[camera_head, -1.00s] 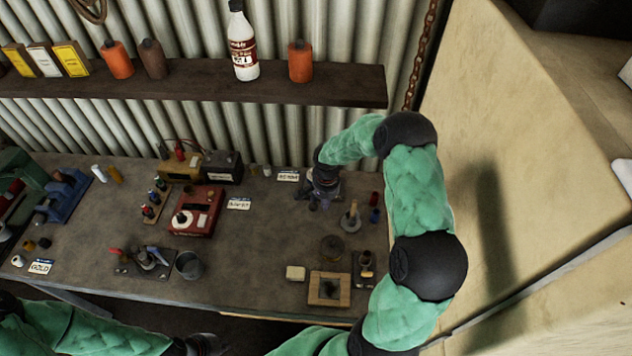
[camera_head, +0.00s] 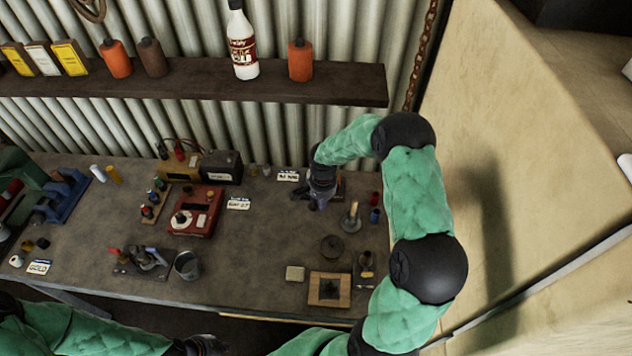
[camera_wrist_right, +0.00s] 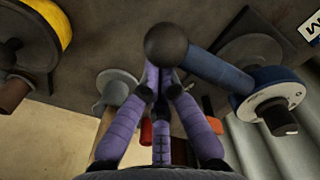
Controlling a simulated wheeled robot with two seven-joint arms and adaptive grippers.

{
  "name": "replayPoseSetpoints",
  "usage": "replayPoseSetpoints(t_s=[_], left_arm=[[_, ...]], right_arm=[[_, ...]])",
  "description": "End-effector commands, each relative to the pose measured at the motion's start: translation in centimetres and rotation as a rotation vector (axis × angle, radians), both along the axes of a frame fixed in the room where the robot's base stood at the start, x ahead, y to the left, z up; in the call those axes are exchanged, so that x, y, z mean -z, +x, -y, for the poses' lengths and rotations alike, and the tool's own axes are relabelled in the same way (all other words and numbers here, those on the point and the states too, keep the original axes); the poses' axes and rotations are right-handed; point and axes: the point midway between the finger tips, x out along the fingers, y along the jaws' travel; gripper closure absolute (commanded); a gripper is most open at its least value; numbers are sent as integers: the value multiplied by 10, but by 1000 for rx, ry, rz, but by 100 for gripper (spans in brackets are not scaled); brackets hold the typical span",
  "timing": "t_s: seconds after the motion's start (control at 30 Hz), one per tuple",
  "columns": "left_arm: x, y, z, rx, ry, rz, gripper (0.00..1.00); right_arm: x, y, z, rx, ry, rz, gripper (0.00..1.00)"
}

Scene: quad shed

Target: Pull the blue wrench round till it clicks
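The blue wrench (camera_wrist_right: 218,74) shows in the right wrist view as a blue bar with a dark ball at one end. Its other end meets a round hub with a blue ring (camera_wrist_right: 262,80). My right gripper (camera_wrist_right: 166,72) has its purple fingers drawn together at the ball end and appears shut on the wrench there; the ball hides the fingertips. In the head view my right gripper (camera_head: 318,197) is at the back right of the bench and hides most of the wrench. My left gripper (camera_head: 205,346) is at the bottom edge, partly cut off; its fingers are unclear.
A wooden-handled tool on a round base (camera_head: 352,218) stands close to the right gripper, with small red and blue pieces (camera_head: 375,206) beside it. A red box (camera_head: 196,211) and a dark battery-like box (camera_head: 221,167) lie left. The bench middle (camera_head: 255,235) is clear.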

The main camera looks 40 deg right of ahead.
Motion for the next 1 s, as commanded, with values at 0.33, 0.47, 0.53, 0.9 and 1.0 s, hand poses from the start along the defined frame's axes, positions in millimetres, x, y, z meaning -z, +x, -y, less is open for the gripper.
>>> replayPoseSetpoints(t_s=[0.33,0.47,0.53,0.9,1.0], left_arm=[[6,0,0,0,0,0,100],[7,0,0,0,0,0,100],[7,0,0,0,0,0,100],[8,0,0,0,0,0,100],[10,0,0,0,0,0,100]], right_arm=[[1,4,-7,0,0,0,100],[0,5,-9,0,1,0,100],[0,5,-9,0,1,-1,100],[1,6,-10,-1,1,-1,100],[1,7,-12,-1,1,0,100]])
